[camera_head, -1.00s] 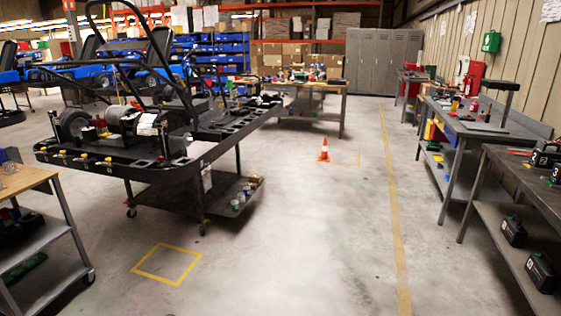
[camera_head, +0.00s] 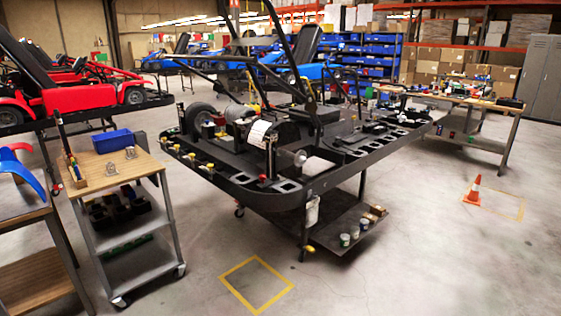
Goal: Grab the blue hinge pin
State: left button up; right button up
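I cannot make out a blue hinge pin in the head view; anything that small is too small to tell at this distance. A black kart stand (camera_head: 290,192) stands in the middle, with a kart frame, a wheel and several small parts on its top. A wooden-topped cart (camera_head: 118,176) stands at the left, with a blue bin (camera_head: 113,141) and small metal parts (camera_head: 110,168) on it. Neither of my grippers is in view.
A yellow floor square (camera_head: 257,285) lies in front of the kart stand. An orange cone (camera_head: 473,190) stands at the right. A workbench (camera_head: 455,101) with clutter is at the back right. Red karts (camera_head: 75,96) stand at the left. The floor at the lower right is clear.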

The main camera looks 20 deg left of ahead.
aim_at(76, 167)
jog(key=i+j+u, duration=0.2)
jog(key=u, duration=0.2)
jog(key=i+u, duration=0.7)
jog(key=u, duration=0.15)
jog(key=i+u, duration=0.3)
jog(key=u, duration=0.15)
